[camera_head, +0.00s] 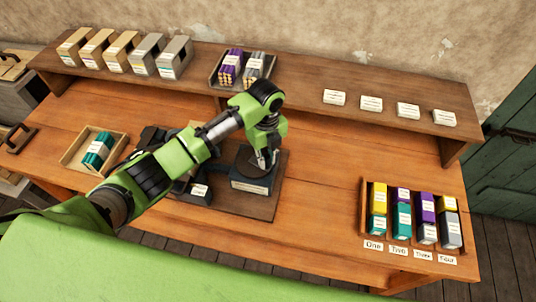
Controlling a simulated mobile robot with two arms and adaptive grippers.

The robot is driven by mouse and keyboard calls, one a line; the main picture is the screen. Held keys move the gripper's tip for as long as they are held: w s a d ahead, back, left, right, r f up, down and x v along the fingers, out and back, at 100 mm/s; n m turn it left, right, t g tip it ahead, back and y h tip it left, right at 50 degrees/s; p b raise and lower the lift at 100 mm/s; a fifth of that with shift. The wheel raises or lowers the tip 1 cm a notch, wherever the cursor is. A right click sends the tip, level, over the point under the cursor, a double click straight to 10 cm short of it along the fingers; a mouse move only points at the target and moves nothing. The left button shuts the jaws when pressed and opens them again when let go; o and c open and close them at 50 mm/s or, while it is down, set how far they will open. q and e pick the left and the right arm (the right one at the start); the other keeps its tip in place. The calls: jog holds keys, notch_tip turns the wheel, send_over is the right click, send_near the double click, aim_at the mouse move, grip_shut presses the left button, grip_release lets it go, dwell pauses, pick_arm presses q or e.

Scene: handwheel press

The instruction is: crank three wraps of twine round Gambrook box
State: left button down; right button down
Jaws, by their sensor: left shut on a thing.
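I cannot tell which box is the Gambrook box or see twine; my arm hides part of the machine. My right gripper is not in view.
A wooden tray (70,160) with a teal box (98,150) lies at left. A rack (363,212) at right holds several coloured boxes above cards One to Four. The back shelf (300,84) carries file boxes (122,52), purple and grey bundles and white cards.

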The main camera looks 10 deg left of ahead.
aim_at(251, 173)
pick_arm(q)
jog(key=m, duration=0.1)
jog(key=s+m, duration=0.1)
jog(key=m, duration=0.1)
jog(key=shift+s+a+f+m, duration=0.1)
jog(key=shift+s+a+m, duration=0.15)
jog(key=shift+a+m, duration=0.15)
jog(key=m, duration=0.1)
jog(key=s+a+m, duration=0.1)
jog(key=m, duration=0.1)
jog(key=shift+m, duration=0.3)
jog(key=m, duration=0.1)
jog(key=a+m, duration=0.1)
jog(key=m, duration=0.1)
jog(key=shift+s+a+m, duration=0.2)
jog(key=shift+s+m, duration=0.05)
jog(key=shift+m, duration=0.05)
jog(key=shift+s+a+m+b, duration=0.1)
jog(key=shift+a+m+b, duration=0.15)
jog(key=shift+m, duration=0.55)
jog(key=shift+a+m+b, duration=0.15)
jog(key=shift+a+m, duration=0.2)
jog(key=shift+m, duration=0.45)
jog(key=c, duration=2)
grip_release()
jog(key=shift+o, duration=0.2)
